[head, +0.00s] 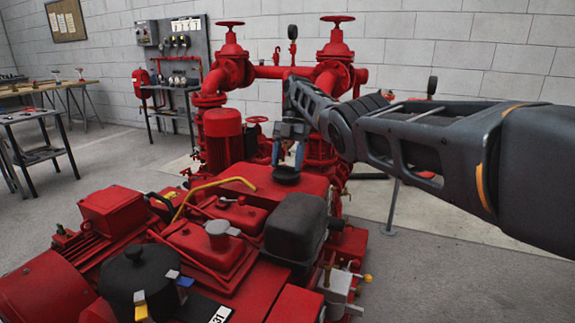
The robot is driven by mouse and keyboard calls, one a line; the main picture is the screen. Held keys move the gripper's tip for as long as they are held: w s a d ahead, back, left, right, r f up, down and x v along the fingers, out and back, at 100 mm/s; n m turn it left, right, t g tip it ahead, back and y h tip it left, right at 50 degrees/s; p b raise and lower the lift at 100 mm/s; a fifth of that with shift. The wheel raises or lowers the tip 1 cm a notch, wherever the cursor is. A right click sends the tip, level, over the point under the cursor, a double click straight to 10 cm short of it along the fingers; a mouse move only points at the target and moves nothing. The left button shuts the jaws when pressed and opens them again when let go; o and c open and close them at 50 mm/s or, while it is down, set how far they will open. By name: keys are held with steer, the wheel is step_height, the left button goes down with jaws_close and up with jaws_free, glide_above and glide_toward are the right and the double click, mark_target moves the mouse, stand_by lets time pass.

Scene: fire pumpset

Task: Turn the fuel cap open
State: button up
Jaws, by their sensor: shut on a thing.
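The fuel cap (286,175) is a dark round disc on top of the red tank (245,177), near the middle of the head view. My gripper (287,157) points down at it from above, with my arm reaching in from the right. Its blue-grey fingers are shut on the cap, one at each side of its upper part. The cap appears level and sits at or just above the tank top; I cannot tell whether it has turned. The fingers and gripper body hide part of the cap.
A yellow bent pipe (213,187), a grey cap (217,233), a black canister (138,277) and a dark box (295,227) crowd the engine in front. Red valves and pipes (233,72) stand behind. Workbenches (45,117) are at left.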

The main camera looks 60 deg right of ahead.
stand_by(0.4)
steer(key=o, duration=1.1)
steer(key=shift+c, duration=0.2)
